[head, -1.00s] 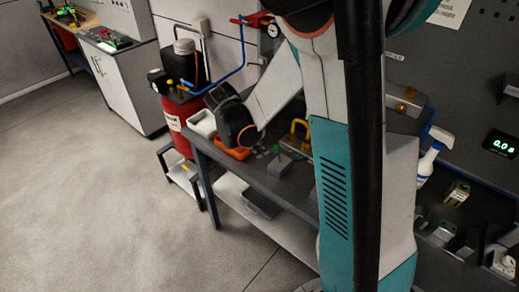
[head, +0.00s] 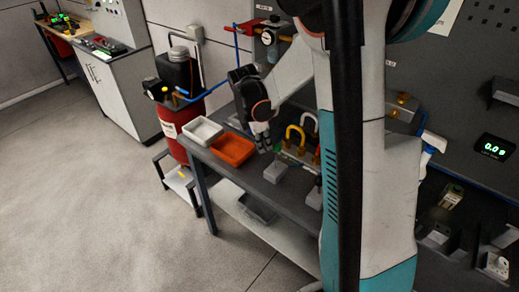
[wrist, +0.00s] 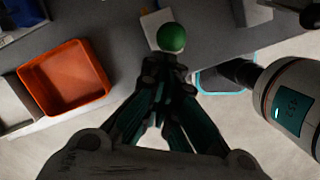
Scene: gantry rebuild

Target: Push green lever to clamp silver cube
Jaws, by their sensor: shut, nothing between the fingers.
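The green lever's round knob (wrist: 172,38) shows in the wrist view just beyond my fingertips; whether they touch it I cannot tell. A pale silver-grey block (wrist: 150,24) lies partly hidden behind the knob. In the head view my gripper (head: 264,147) points down over the bench, right of the orange tray, with its fingers together and empty. In the wrist view my gripper (wrist: 166,76) is also closed. A silver-grey block (head: 275,172) sits below it in the head view. I cannot tell for sure which block is the silver cube.
The orange tray (head: 232,149) and a white tray (head: 201,130) stand at the bench's left end. Yellow arched handles (head: 296,136) stand right of my gripper, with another grey block (head: 315,197) nearby. A red tank (head: 182,118) stands behind. Floor at left is clear.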

